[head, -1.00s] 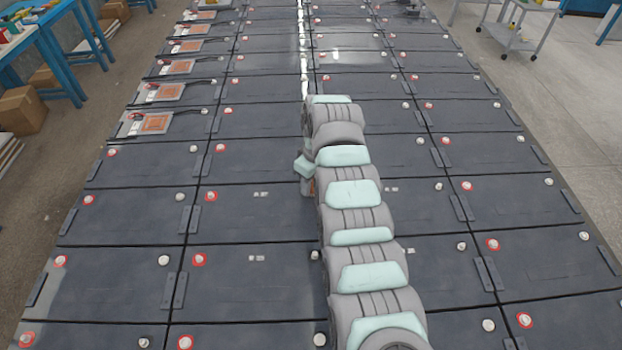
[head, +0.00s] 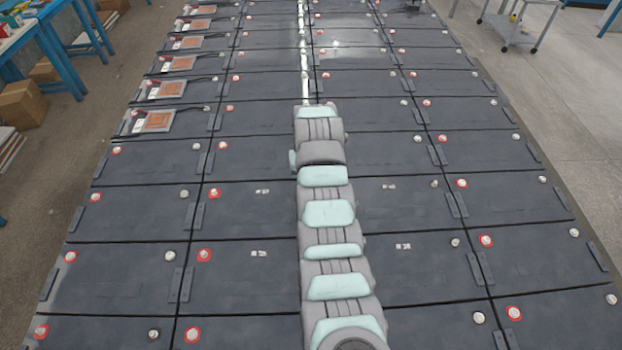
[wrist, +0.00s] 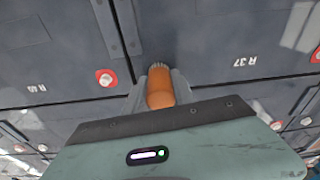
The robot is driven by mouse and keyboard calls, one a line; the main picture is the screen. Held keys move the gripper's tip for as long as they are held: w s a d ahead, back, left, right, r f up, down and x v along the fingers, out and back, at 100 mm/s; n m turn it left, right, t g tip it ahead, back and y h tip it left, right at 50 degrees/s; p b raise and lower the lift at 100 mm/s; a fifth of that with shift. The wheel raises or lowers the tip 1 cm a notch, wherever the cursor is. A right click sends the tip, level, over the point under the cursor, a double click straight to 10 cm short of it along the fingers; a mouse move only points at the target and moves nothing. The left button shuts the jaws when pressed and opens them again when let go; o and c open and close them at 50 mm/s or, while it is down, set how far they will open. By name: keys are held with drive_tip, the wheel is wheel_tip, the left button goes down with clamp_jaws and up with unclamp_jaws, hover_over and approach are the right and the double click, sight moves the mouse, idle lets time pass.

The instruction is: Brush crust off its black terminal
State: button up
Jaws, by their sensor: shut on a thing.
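In the wrist view my gripper (wrist: 161,86) is shut on an orange-handled brush (wrist: 160,96), one grey finger on each side. The grey bristles (wrist: 159,67) point away from me, over the near corner of the battery marked R 37 (wrist: 228,45). I cannot tell whether they touch anything. No black terminal or crust shows at the bristles; the brush and gripper cover that spot. A red-ringed terminal (wrist: 106,78) sits to the left on the neighbouring battery. In the head view my arm hides the gripper and brush.
Rows of dark flat batteries (head: 250,215) fill the floor, with red-ringed and plain grey terminals. Raised dark bars (wrist: 112,28) run along their ends. Boards with orange patches (head: 158,121) and cables lie at the left. A cart (head: 520,30) stands at the far right.

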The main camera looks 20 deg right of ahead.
drive_tip(key=n, duration=0.3)
drive_tip(key=n+y+b, duration=0.1)
drive_tip(key=n+b, duration=0.1)
drive_tip(key=n, duration=0.2)
drive_tip(key=shift+f, duration=0.1)
drive_tip(key=shift+n+b, duration=1.55)
drive_tip(key=shift+n, duration=0.45)
drive_tip(key=shift+n+b, duration=0.4)
drive_tip(key=shift+b, duration=0.05)
drive_tip(key=shift+n+g+y+b, duration=0.3)
drive_tip(key=shift+n+b, duration=0.7)
drive_tip(key=shift+b, duration=0.6)
drive_tip(key=shift+r+m+p, duration=0.25)
drive_tip(key=shift+m+p, duration=0.35)
drive_tip(key=shift+p, duration=0.5)
drive_tip(key=shift+m+p, duration=1.6)
drive_tip(key=shift+p, duration=0.9)
drive_tip(key=shift+m+p, duration=0.6)
